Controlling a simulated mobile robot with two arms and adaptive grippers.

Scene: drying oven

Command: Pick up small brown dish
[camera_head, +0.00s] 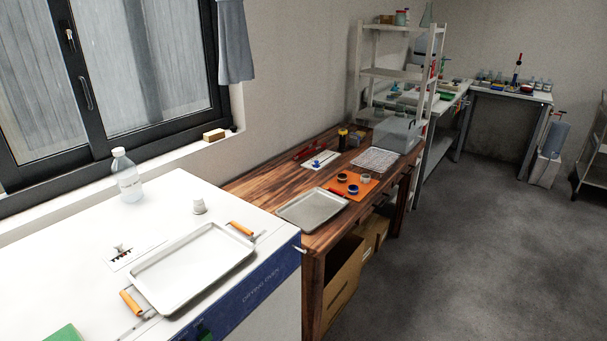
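Neither of my grippers shows in the head view. No dish can be clearly made out as brown at this size. Several small round dishes sit on an orange mat (357,196) on the wooden table. One dark dish with a blue rim (353,189) is near the mat's middle, another dark dish (342,177) is behind it, and a pale dish (365,178) is to the right. Their contents are too small to tell.
A white drying oven (60,262) stands at the front left, with a white orange-handled tray (190,268) and a bottle (127,180) on top. The wooden table (262,187) holds a metal tray (312,209), a wire rack (374,160) and a clear bin (397,135). The floor at right is free.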

